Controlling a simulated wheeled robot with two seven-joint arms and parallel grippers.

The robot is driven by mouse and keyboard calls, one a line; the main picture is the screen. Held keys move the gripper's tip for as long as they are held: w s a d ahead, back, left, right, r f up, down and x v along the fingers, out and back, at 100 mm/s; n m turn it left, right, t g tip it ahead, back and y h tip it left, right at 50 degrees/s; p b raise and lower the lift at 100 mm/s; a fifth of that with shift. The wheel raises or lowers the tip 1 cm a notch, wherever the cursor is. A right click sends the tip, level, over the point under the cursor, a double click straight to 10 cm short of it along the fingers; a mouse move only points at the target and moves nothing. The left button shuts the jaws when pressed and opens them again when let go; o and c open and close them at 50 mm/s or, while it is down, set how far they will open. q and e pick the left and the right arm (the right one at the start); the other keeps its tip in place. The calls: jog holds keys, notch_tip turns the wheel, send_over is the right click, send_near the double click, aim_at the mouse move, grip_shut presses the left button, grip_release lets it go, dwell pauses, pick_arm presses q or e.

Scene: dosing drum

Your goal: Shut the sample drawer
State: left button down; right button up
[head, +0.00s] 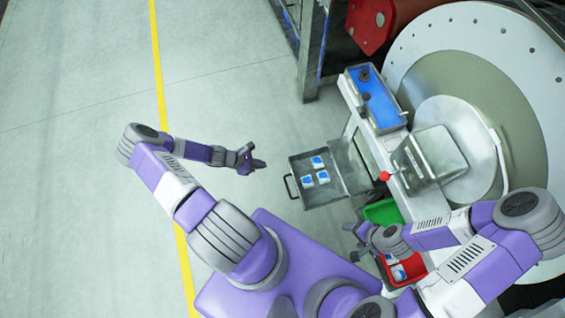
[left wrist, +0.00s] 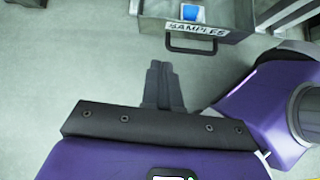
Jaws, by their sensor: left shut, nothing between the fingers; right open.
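The sample drawer (head: 330,190) stands pulled out from the machine, with several blue and white packets (head: 316,162) inside. Its dark handle (head: 290,187) faces left. In the left wrist view the drawer front (left wrist: 192,28) reads "SAMPLES", and its handle (left wrist: 190,44) hangs below. My left gripper (head: 260,163) is shut and empty, left of the drawer and apart from its handle. Its closed fingers (left wrist: 163,82) also show in the left wrist view. My right gripper (head: 357,240) is low near the red bin, open; its fingers are small and partly hidden in the head view.
A green bin (head: 382,211) and a red bin (head: 408,268) with packets sit right of my right gripper. A red knob (head: 384,176) and a blue-lined tray (head: 378,100) are on the machine beside a large round drum (head: 470,120). The floor left of the drawer is clear.

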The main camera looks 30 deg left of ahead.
pick_arm(q)
jog(key=w+r+b+x, duration=0.1)
jog(key=b+x, duration=0.3)
jog(key=x, duration=0.8)
jog(key=shift+w+r+n, duration=0.2)
jog(key=shift+w+n, duration=0.2)
jog(key=shift+w, duration=0.2)
pick_arm(e)
notch_tip(320, 180, down, 4)
jog(key=shift+f, duration=0.25)
pick_arm(q)
jog(key=shift+a, duration=0.15)
